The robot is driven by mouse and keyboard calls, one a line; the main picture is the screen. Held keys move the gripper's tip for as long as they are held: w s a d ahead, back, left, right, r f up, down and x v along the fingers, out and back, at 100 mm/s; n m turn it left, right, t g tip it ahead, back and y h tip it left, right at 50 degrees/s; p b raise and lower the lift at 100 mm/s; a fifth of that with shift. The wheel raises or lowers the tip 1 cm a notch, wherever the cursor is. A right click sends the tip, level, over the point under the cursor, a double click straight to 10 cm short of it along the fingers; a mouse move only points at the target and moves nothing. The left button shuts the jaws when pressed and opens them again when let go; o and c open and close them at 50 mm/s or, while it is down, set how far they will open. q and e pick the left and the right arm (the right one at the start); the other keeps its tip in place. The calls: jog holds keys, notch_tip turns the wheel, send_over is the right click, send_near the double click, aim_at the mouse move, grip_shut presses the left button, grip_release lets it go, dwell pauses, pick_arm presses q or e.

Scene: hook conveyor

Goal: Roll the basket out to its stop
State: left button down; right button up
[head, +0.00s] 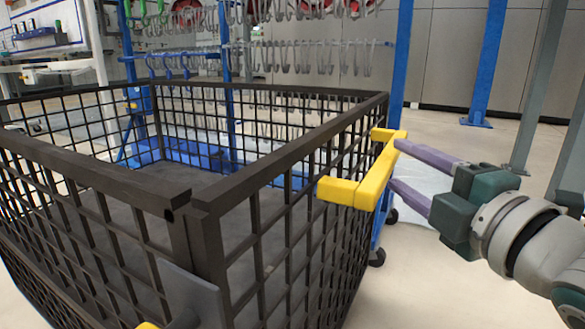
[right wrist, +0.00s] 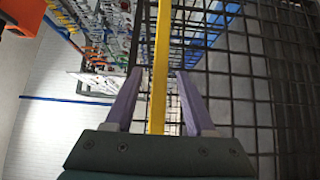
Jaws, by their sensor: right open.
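The basket (head: 285,160) is a large black wire-mesh bin with a thick dark rim, filling the left and middle of the head view. A yellow handle (head: 372,183) sticks out from its right side. My right gripper (head: 397,164) comes in from the right, open, with its purple fingertips at the handle. In the right wrist view, the yellow handle bar (right wrist: 158,60) runs between the two spread fingers (right wrist: 160,72), with gaps visible on both sides. The basket mesh (right wrist: 245,88) is to the right there. My left gripper is not in view. The basket's stop cannot be made out.
A blue-framed rack with rows of grey hooks (head: 310,55) stands behind the basket. Blue and grey posts (head: 487,65) stand at the right. Dark casters (head: 377,257) show beside the basket. Pale floor (head: 440,290) is open at the lower right.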

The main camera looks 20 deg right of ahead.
aim_at(395, 163)
jog(key=shift+w+d+b, duration=0.2)
jog(key=shift+w+b, duration=0.55)
jog(key=shift+w, duration=1.45)
grip_shut()
